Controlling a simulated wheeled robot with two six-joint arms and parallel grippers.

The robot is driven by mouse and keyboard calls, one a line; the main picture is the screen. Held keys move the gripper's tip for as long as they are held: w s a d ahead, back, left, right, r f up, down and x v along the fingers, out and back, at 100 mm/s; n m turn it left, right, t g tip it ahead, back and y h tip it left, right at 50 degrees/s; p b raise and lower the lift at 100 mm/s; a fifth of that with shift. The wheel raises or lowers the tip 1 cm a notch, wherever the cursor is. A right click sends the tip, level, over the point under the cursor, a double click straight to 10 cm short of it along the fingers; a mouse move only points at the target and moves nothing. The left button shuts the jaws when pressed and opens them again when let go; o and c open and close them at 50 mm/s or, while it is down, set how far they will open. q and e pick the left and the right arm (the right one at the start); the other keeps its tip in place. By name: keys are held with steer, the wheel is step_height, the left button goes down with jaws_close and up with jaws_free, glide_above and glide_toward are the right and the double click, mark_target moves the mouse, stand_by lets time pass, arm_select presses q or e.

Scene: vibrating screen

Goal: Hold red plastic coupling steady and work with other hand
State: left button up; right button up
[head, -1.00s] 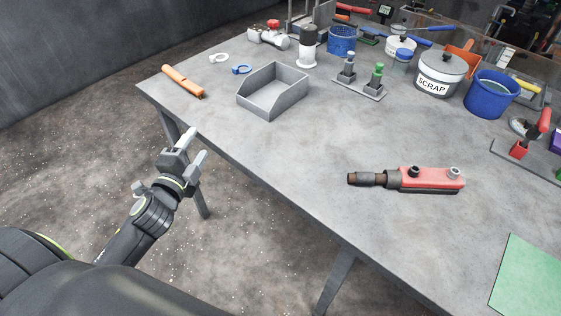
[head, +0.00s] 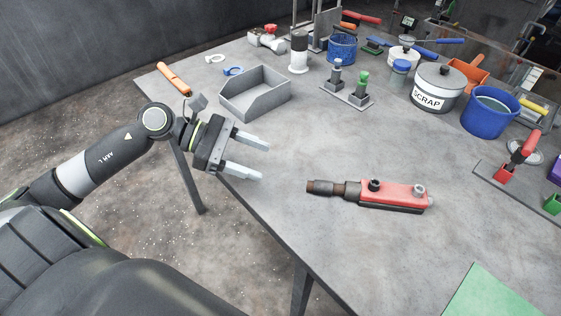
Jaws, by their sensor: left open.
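The red coupling (head: 395,194) lies on the grey table in the head view, right of centre. It has a dark brown stepped end (head: 332,188) pointing left, two knobs on top and a dark base strip. My left gripper (head: 265,160) is open and empty, with its two pale fingers pointing right toward the coupling. It is over the table's near left edge, apart from the coupling and to its left. My right gripper is not in view.
A grey open tray (head: 254,104) stands behind my left gripper. Behind are a twin-post fixture (head: 347,97), a SCRAP pot (head: 437,88) and a blue bucket (head: 489,112). A green mat (head: 492,292) lies at the lower right. The table around the coupling is clear.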

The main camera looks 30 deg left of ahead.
mark_target(321, 183)
arm_select(q)
steer(key=shift+d+f, duration=0.2)
steer(key=shift+w+d+f, duration=0.15)
steer(key=shift+d, duration=0.2)
steer(key=p+x, duration=0.2)
steer(key=x, duration=1.2)
steer(key=shift+w, duration=0.1)
steer(key=shift+x, duration=0.85)
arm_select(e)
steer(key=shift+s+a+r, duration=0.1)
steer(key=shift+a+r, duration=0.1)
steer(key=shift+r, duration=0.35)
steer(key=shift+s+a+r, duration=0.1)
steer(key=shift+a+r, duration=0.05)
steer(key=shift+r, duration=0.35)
arm_select(q)
steer(key=c, duration=0.9)
steer(key=o, duration=0.9)
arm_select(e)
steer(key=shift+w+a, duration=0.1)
